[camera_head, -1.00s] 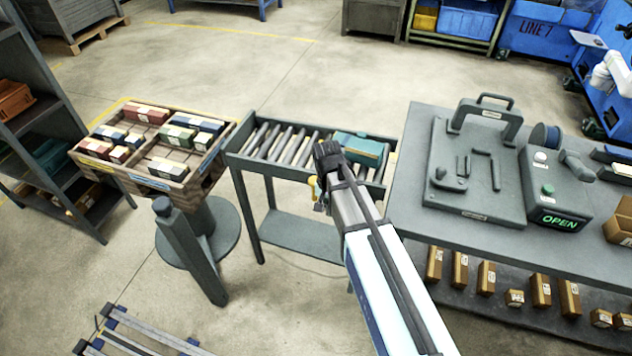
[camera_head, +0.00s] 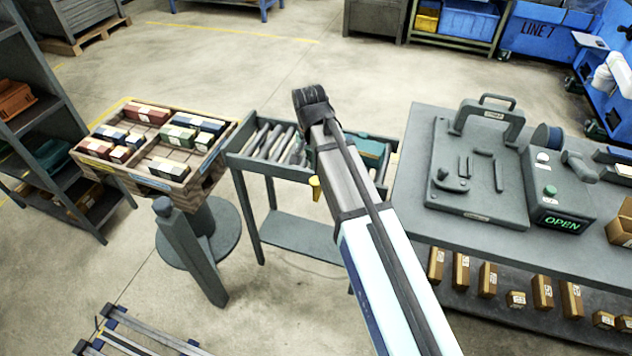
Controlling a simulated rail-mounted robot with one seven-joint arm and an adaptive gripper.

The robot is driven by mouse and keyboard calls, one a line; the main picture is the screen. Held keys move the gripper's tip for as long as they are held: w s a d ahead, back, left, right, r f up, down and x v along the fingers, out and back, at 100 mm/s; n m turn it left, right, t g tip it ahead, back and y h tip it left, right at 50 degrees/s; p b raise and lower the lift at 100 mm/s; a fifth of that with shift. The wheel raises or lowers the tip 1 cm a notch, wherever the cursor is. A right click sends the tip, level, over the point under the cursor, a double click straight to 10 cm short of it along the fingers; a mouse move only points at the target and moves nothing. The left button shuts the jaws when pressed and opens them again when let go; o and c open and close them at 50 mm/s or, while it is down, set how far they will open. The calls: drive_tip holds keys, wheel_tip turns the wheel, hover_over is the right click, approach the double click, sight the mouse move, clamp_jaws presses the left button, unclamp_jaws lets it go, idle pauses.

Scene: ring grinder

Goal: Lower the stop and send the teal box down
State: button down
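The teal box (camera_head: 373,151) sits at the right end of the roller conveyor (camera_head: 252,172). My arm crosses in front of it and hides its left part. A yellow handle (camera_head: 315,187) shows at the conveyor's front side, just left of my arm; it may belong to the stop. The stop itself cannot be made out behind my arm. My gripper (camera_head: 311,98) appears above and beyond the conveyor in the picture, apart from the yellow handle. Its fingers are dark and seen from behind, so their opening and any hold are not clear.
A wooden tray (camera_head: 187,191) of red, blue and green boxes stands left on a pedestal. A grey bench (camera_head: 408,215) on the right carries a fixture plate (camera_head: 475,206) and a control box (camera_head: 557,200) reading OPEN. Open floor lies behind the conveyor.

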sight(315, 181)
drive_tip(key=shift+w+d+f+b, duration=0.1)
drive_tip(key=shift+w+f+b, duration=0.05)
drive_tip(key=shift+f+b, duration=1.4)
drive_tip(key=shift+w+d+f+b, duration=0.15)
drive_tip(key=shift+f+b, duration=0.9)
drive_tip(key=shift+f, duration=0.9)
drive_tip(key=shift+a, duration=0.1)
